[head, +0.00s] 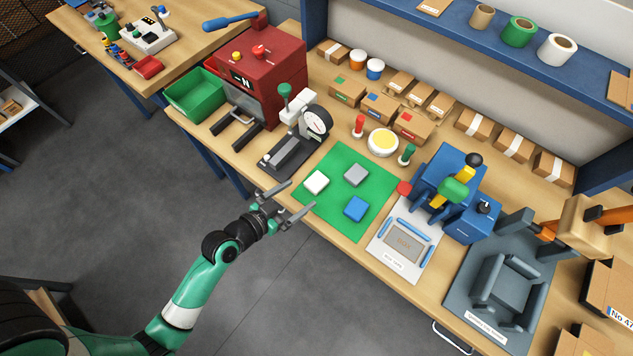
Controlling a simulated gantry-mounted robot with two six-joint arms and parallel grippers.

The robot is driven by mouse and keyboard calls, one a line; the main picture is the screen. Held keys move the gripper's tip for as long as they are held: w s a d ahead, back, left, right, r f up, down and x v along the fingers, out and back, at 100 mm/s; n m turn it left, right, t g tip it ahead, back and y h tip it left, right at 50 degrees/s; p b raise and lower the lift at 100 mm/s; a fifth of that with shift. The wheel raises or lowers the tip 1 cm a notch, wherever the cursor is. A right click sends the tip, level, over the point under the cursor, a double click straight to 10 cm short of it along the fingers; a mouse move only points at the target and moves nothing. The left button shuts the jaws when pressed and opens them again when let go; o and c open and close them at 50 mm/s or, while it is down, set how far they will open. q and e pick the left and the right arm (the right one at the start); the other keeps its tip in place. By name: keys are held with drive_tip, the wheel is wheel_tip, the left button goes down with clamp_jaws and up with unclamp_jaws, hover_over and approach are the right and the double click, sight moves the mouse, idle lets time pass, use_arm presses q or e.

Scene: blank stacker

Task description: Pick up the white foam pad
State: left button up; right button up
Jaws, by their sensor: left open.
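The white foam pad (316,182) lies flat on the left part of a green mat (343,220) on the workbench. A grey block (356,175) and a blue block (355,208) lie apart from it on the same mat. My left gripper (297,198) is open and empty, near the bench's front edge. It is to the lower left of the white pad, with its fingers pointing toward the mat. No contact with the pad is visible. My right gripper does not show clearly in this view.
A black stand with a dial gauge (317,121) is just behind and left of the mat. A white fixture plate (393,262) and a blue machine (447,175) stand to the right. A red machine (265,75) and a green bin (195,94) are at the back left.

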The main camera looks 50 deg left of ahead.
sight(314, 184)
use_arm(q)
drive_tip(key=shift+x, duration=1)
drive_tip(key=shift+w+f, duration=0.25)
drive_tip(key=b+x, duration=0.1)
drive_tip(key=x, duration=0.3)
drive_tip(key=shift+w+a+f, duration=0.2)
drive_tip(key=shift+w, duration=0.05)
drive_tip(key=c, duration=1.4)
